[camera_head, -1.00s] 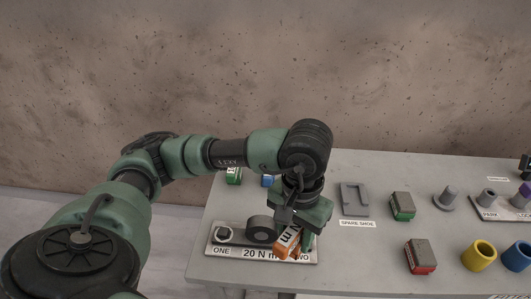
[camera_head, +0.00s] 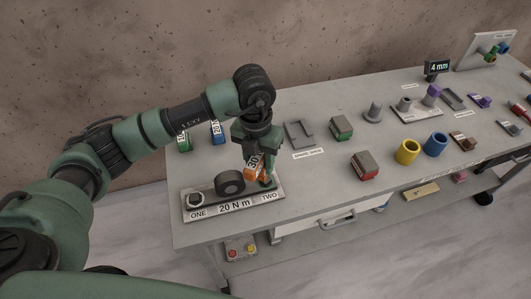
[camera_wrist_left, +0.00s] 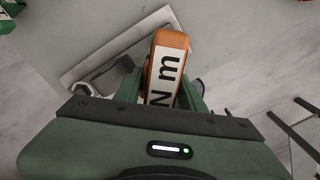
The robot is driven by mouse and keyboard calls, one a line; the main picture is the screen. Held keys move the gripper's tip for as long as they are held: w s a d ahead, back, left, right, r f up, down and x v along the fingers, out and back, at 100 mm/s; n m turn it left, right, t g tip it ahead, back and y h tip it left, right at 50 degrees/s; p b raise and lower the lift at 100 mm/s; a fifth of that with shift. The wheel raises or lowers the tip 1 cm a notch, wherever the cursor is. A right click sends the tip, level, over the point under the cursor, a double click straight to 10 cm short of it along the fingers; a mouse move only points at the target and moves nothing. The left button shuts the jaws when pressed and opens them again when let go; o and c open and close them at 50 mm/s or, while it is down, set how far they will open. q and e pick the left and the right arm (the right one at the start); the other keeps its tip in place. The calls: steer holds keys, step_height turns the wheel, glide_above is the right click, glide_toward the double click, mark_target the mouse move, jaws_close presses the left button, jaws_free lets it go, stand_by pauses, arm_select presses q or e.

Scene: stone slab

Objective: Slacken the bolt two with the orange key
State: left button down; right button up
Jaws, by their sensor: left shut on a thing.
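My left gripper (camera_head: 261,172) is shut on the orange key (camera_head: 252,172), a block with a white label that reads "30" in the head view. The key also shows between the fingers in the left wrist view (camera_wrist_left: 167,60), where the label reads "N m". The gripper and key are over the right end of a plate (camera_head: 236,208) marked ONE, 20 N m and TWO. Bolt two is hidden behind the gripper and key, so I cannot tell whether the key sits on it. Bolt one (camera_head: 195,199) shows at the plate's left end. My right gripper is not in view.
A dark round part (camera_head: 229,183) stands mid-plate. Behind are a green key (camera_head: 184,142) and a blue key (camera_head: 218,132). To the right are a grey shoe (camera_head: 299,134), green block (camera_head: 341,128), red block (camera_head: 365,166), yellow ring (camera_head: 408,151) and blue ring (camera_head: 435,144).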

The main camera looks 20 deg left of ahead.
arm_select(q)
steer(key=n, duration=0.2)
steer(key=w+n, duration=0.1)
steer(key=n, duration=0.3)
steer(key=shift+w+d+f+p, duration=0.3)
steer(key=shift+p, duration=0.1)
steer(key=n, duration=0.3)
steer(key=shift+w+d+f, duration=0.1)
steer(key=shift+w+f, duration=0.1)
steer(key=shift+w, duration=0.1)
steer(key=n, duration=0.3)
steer(key=w+f+n, duration=0.1)
steer(key=n, duration=0.1)
steer(key=shift+p, duration=0.4)
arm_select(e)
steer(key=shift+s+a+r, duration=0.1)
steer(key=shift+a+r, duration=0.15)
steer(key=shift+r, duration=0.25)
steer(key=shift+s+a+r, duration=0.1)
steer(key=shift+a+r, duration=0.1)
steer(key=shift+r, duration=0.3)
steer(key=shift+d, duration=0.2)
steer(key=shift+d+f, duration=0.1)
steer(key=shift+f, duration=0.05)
arm_select(q)
steer(key=shift+f+b, duration=2.1)
steer(key=shift+f, duration=0.4)
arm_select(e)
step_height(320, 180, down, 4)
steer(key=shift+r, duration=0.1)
